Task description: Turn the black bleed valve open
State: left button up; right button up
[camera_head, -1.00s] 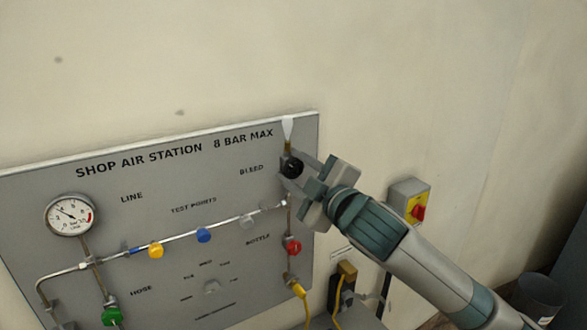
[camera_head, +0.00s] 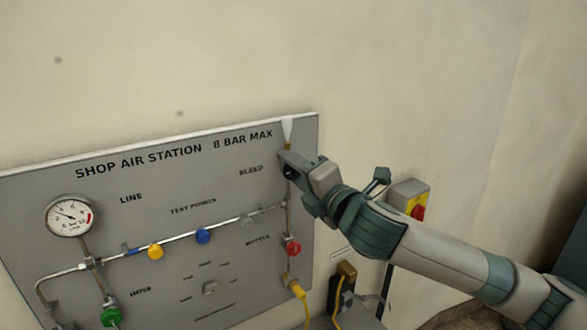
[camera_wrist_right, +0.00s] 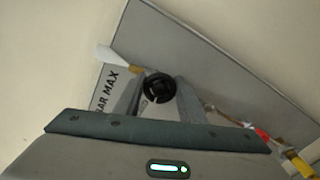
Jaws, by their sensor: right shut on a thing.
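The black bleed valve is a round black knob (camera_wrist_right: 159,88) in the right wrist view, at the upper right of the grey panel (camera_head: 60,175) near the BLEED label. In the head view my right gripper (camera_head: 290,162) covers it. My right gripper (camera_wrist_right: 160,100) is shut on the knob, with one finger on either side of it. A white nozzle (camera_head: 287,130) stands on the brass pipe just above the valve. My left gripper is not in view.
A pressure gauge (camera_head: 70,216), yellow knob (camera_head: 156,250), blue knob (camera_head: 203,236), green knob (camera_head: 111,316) and red knob (camera_head: 293,249) sit on the panel.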

jog(key=n, duration=0.4)
jog(key=shift+n, duration=0.3)
jog(key=n, duration=0.3)
jog(key=shift+n, duration=0.4)
jog(key=n, duration=0.4)
jog(key=shift+a, duration=0.1)
jog(key=shift+s+f+n, duration=0.1)
jog(key=shift+f+n, duration=0.05)
jog(key=shift+n, duration=2.05)
jog(key=o, duration=1)
jog(key=shift+o, duration=0.2)
